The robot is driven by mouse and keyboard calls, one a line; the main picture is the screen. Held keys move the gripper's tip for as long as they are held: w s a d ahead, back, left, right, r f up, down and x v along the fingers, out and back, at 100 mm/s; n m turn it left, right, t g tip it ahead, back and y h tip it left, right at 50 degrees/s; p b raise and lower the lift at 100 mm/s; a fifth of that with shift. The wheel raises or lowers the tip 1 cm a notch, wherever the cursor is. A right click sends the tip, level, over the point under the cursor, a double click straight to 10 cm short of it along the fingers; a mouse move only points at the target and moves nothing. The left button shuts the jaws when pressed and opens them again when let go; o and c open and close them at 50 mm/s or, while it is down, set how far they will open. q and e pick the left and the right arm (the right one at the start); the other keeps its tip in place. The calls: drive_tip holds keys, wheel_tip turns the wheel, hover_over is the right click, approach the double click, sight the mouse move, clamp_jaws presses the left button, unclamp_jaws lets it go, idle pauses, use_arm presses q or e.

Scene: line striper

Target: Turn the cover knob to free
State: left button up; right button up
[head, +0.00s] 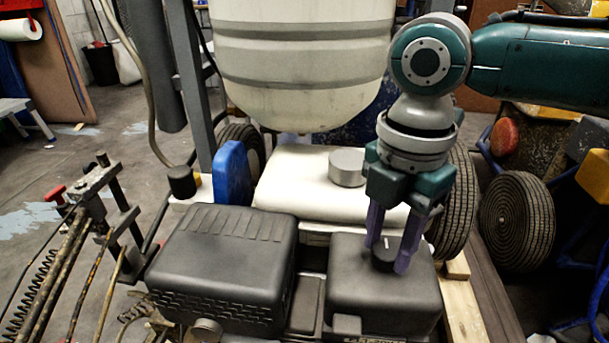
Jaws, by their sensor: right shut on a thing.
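The cover knob (383,259) is a small dark round knob with a pale mark on its top. It sits on the dark grey cover (372,292) at the lower right of the machine in the head view. My right gripper (390,254) points down over this cover, its purple fingers on either side of the knob. It is shut on the knob. The right finger hides part of the knob's side. My left gripper is not in the head view.
A larger black ribbed housing (228,262) stands to the left of the cover. A white tank (300,70) hangs behind, above a white body with a grey cap (347,166). Rods and a spring (60,260) stick out at the left. Wheels (517,220) stand at the right.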

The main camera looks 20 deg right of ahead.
clamp_jaws()
drive_tip(key=shift+r+m+p, duration=0.25)
drive_tip(key=shift+m+p, duration=0.15)
drive_tip(key=shift+p, duration=0.4)
drive_tip(key=m+p, duration=0.4)
drive_tip(key=p, duration=0.2)
drive_tip(key=shift+m, duration=0.4)
drive_tip(key=shift+m+p, duration=0.6)
drive_tip(key=shift+m, duration=0.2)
drive_tip(key=m+p, duration=0.3)
drive_tip(key=m, duration=0.2)
drive_tip(key=shift+f, duration=0.1)
drive_tip(key=m+p, duration=0.1)
drive_tip(key=m, duration=0.3)
drive_tip(key=shift+f+m+p, duration=0.1)
drive_tip(key=shift+m+p, duration=0.3)
drive_tip(key=shift+m, duration=0.4)
